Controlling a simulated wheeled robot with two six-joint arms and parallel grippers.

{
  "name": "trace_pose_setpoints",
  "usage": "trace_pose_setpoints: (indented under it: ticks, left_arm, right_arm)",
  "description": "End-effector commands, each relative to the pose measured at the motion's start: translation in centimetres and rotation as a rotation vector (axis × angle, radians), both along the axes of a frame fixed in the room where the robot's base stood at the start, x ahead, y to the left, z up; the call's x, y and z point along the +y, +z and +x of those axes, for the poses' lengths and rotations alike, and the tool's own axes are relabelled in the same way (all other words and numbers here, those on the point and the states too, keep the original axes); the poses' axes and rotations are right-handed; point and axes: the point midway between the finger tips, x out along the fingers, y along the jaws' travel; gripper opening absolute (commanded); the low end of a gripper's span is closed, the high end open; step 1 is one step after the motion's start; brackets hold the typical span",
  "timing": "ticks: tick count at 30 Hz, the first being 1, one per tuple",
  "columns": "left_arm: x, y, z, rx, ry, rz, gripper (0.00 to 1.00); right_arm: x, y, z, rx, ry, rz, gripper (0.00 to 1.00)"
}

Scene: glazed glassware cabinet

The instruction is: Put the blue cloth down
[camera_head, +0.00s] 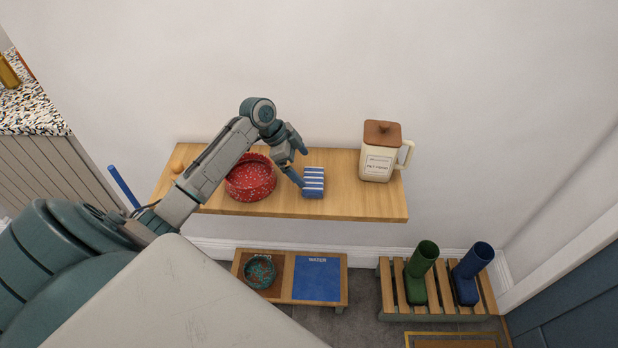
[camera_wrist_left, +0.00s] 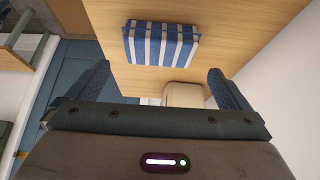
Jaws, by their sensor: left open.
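The blue cloth (camera_head: 313,183), folded with white stripes, lies on the wooden wall shelf (camera_head: 350,205), to the right of the red speckled bowl. In the left wrist view the cloth (camera_wrist_left: 161,43) lies ahead of the fingers, on the shelf surface. My left gripper (camera_head: 296,166) is just above and left of the cloth in the head view. In the left wrist view its two fingers (camera_wrist_left: 160,88) are wide apart with nothing between them. My right gripper is not in view.
The red bowl (camera_head: 250,178) stands close to my left arm. A cream pet-food jug (camera_head: 378,165) stands at the shelf's right. Below are a low feeding stand (camera_head: 341,286) and a slatted rack (camera_head: 390,293) with green and blue boots.

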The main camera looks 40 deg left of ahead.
Motion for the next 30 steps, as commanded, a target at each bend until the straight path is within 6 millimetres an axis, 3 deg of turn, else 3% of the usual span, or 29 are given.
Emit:
trace_pose_setpoints:
  ticks: [6,11,30]
  left_arm:
    - [1.6,3.0,-0.9,-0.002,0.000,0.004,1.00]
    - [2.0,4.1,-1.2,0.000,0.000,0.000,1.00]
    - [2.1,4.4,-1.3,0.000,0.000,-0.001,1.00]
  right_arm:
    - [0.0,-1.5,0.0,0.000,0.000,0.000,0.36]
    - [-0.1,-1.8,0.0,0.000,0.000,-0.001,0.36]
    - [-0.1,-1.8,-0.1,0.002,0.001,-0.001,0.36]
